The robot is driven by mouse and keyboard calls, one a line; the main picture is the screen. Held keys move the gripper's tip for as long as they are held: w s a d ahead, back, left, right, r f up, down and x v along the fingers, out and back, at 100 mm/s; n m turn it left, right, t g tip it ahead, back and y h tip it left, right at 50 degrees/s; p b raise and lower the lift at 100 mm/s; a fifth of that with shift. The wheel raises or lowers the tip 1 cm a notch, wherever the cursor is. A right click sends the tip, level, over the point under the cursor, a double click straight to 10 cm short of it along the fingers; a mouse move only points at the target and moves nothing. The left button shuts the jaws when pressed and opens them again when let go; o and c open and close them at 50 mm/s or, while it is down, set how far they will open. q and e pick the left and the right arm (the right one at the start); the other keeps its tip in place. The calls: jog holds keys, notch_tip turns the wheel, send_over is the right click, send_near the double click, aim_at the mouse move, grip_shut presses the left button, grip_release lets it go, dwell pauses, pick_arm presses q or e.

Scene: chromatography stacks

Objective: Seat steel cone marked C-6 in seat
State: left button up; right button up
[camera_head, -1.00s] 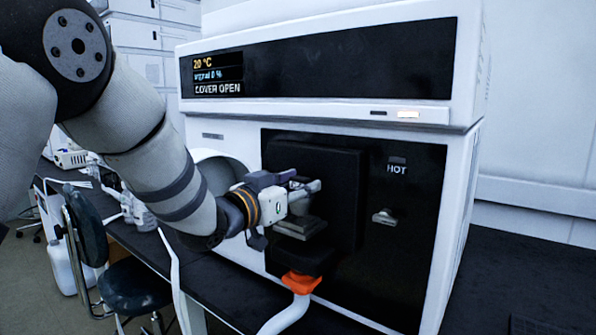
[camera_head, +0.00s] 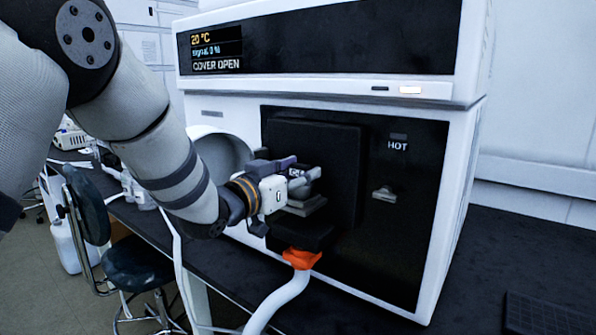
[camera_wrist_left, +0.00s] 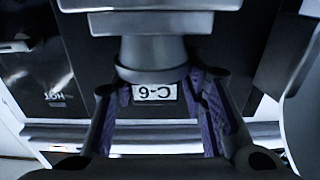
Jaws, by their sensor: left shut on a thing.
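My left gripper (camera_head: 304,178) is in front of the black panel of a white instrument, shut on the steel cone (camera_wrist_left: 150,74). In the left wrist view the cone sits between the purple finger pads, and its white C-6 label (camera_wrist_left: 155,93) reads upside down. A grey stepped block (camera_head: 306,207), apparently the seat, is just below the gripper; it also shows in the wrist view (camera_wrist_left: 150,22), directly against the cone in the picture. The fingers mostly hide the cone in the head view. I cannot tell whether cone and block touch. My right gripper is not in view.
The instrument (camera_head: 455,180) shows COVER OPEN (camera_head: 217,65) and a HOT mark (camera_head: 397,146). A white hose (camera_head: 280,300) with an orange collar (camera_head: 301,258) hangs below. The bench at right is mostly clear.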

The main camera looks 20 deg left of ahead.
pick_arm(q)
jog(key=shift+f, duration=0.1)
jog(key=o, duration=1.4)
jog(key=shift+c, duration=0.2)
jog(key=shift+f, duration=0.1)
jog(key=v, duration=1.2)
